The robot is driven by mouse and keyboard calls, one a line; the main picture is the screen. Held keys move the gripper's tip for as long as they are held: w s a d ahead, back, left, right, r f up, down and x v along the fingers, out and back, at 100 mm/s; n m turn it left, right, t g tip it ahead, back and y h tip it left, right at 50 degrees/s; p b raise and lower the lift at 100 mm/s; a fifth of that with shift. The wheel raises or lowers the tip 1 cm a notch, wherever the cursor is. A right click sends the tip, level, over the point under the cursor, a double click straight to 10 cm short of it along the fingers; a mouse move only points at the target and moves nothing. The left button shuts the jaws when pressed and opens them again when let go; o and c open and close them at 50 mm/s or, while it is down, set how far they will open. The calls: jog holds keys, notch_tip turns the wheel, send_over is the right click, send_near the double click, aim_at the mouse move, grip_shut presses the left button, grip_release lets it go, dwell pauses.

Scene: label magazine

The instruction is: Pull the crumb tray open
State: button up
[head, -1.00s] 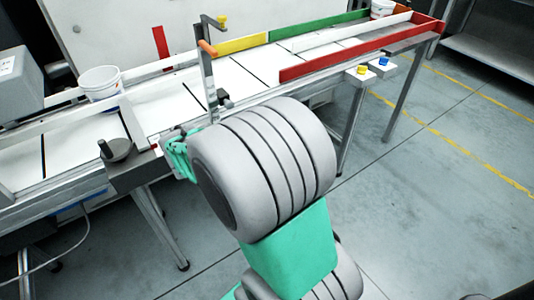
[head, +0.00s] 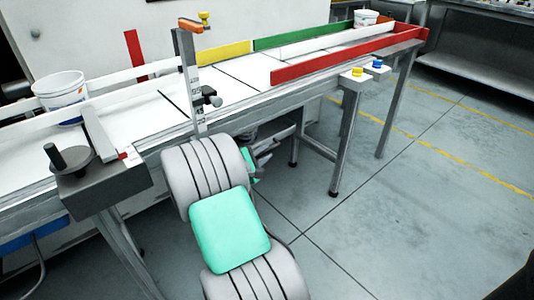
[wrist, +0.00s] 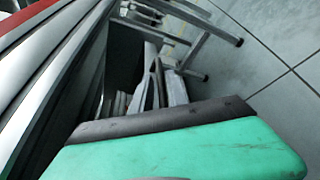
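I cannot make out a crumb tray in either view. The white-topped conveyor table (head: 225,88) runs from the left to the far right in the head view. My gripper (head: 280,142) is beside the table's front edge, low near its underside, partly hidden behind my arm. In the wrist view, green casing with a dark edge fills the bottom, and narrow grey parts stand beyond it beside the table's metal rails (wrist: 62,75). I cannot tell whether the fingers are apart, and nothing is clearly seen between them.
A dark block with a crank knob (head: 55,157) is at the front left. A white bucket (head: 62,98) stands behind it. An upright metal post (head: 190,85) rises from the table. Yellow (head: 356,74) and blue (head: 377,64) buttons sit at the front right. Table legs (head: 345,145) stand below; the floor (head: 430,190) at right is clear.

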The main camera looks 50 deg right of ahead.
aim_at(267, 151)
jog(key=x, duration=0.3)
jog(key=shift+s+f+b, duration=0.1)
jog(key=shift+f+b, duration=0.05)
jog(key=shift+b, duration=0.15)
jog(key=shift+d, duration=0.2)
jog(key=shift+c, duration=0.3)
grip_shut()
dwell(0.6)
